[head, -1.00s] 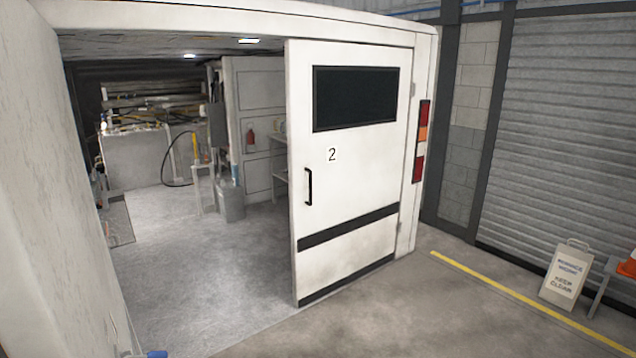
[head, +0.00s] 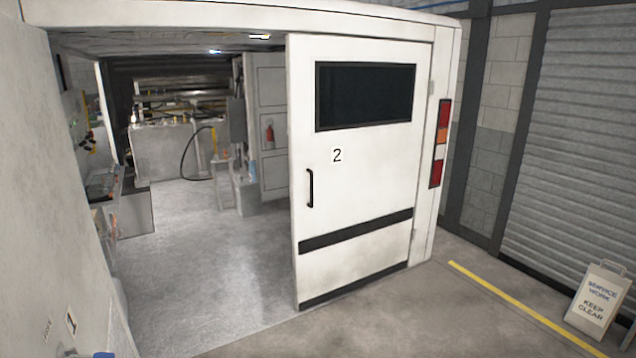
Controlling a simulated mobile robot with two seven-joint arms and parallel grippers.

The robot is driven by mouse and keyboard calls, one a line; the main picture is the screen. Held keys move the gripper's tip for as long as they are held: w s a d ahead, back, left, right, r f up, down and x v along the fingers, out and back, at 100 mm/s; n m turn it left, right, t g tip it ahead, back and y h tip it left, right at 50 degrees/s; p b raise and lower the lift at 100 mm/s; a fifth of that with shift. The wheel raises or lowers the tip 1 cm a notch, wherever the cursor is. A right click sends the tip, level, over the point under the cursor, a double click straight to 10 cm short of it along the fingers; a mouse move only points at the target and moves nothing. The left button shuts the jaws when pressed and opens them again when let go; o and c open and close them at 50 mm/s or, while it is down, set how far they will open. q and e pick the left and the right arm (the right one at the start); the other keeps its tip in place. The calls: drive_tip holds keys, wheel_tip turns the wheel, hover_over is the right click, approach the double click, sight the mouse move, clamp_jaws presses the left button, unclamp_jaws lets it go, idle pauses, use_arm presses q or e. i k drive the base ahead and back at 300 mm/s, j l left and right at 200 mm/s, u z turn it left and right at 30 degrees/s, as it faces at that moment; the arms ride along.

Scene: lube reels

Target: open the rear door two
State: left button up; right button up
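The rear door two (head: 355,180) is a white panel marked "2", with a dark window (head: 365,96) and a dark stripe low down. Its black vertical handle (head: 310,188) is near its left edge. The door's right edge meets the vehicle body beside the tail lights (head: 440,143). The door looks shut or nearly so across the right half of the rear opening; I cannot tell if it is latched.
Another white door panel (head: 60,190), marked "1", stands close at the left. The left half of the opening is clear, showing a grey interior floor (head: 205,235) and a red extinguisher (head: 269,134). A "keep clear" sign (head: 597,298) stands at the right beyond a yellow line (head: 520,308).

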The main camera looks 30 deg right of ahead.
sight(356, 106)
drive_tip(key=i+l, duration=0.1)
drive_tip(key=l, duration=0.25)
drive_tip(key=i+l, duration=0.1)
drive_tip(key=l, duration=0.25)
drive_tip(key=i+l+u, duration=0.1)
drive_tip(key=l, duration=0.25)
drive_tip(key=i+l, duration=0.2)
drive_tip(key=i+l+u, duration=0.1)
drive_tip(key=i+l, duration=0.15)
drive_tip(key=l, duration=0.2)
drive_tip(key=i+l, duration=0.2)
drive_tip(key=l, duration=0.15)
drive_tip(key=i+l+u, duration=0.15)
drive_tip(key=i+l, duration=0.65)
drive_tip(key=l, duration=0.15)
